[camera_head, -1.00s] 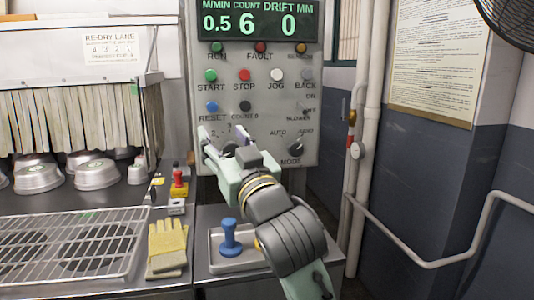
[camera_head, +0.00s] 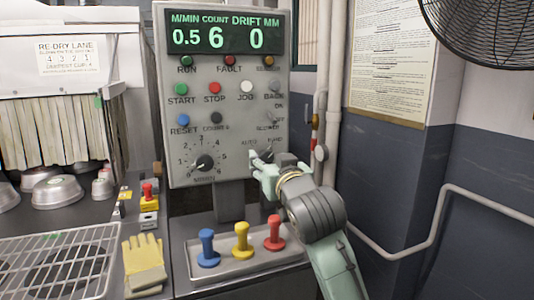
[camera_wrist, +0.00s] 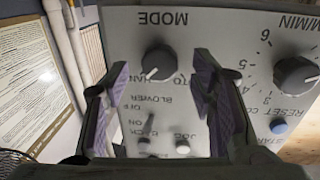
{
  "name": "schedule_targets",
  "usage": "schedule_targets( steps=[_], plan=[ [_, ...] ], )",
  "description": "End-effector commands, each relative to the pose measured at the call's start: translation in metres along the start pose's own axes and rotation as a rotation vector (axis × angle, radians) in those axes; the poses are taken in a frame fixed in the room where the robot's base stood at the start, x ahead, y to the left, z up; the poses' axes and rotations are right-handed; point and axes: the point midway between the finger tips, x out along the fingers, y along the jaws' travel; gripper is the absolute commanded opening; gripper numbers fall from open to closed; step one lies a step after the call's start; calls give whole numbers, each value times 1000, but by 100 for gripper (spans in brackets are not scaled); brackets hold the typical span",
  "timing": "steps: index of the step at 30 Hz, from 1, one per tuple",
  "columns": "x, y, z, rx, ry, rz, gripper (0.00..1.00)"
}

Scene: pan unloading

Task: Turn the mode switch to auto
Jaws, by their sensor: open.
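The mode switch (camera_wrist: 158,60) is a dark round knob on the grey control panel (camera_head: 222,100). In the wrist view, upside down, it shows between my fingers. Its white mark points to the lower left, towards the partly covered HAND label; the AUTO label is to the lower right. My gripper (camera_wrist: 160,88) is open, with one purple-padded finger on each side of the knob in that view. I cannot tell whether they touch it. In the head view my gripper (camera_head: 262,162) is at the panel's lower right and mostly hides the switch.
The speed dial (camera_head: 205,162) is left of my gripper. Buttons and toggle switches sit above. Blue (camera_head: 207,247), yellow (camera_head: 241,240) and red (camera_head: 275,232) levers stand on a plate below. Pipes (camera_head: 332,110) run right of the panel.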

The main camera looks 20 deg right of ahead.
Motion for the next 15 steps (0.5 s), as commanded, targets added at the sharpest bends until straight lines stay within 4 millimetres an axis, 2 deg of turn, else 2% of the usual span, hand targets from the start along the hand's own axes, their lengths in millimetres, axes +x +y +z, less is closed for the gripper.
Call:
schedule_targets(
  steps=[6,15],
  plan=[
    [21,0,-1,0,1,0,51],
    [24,0,0,-1,1,0,51]
  ],
)
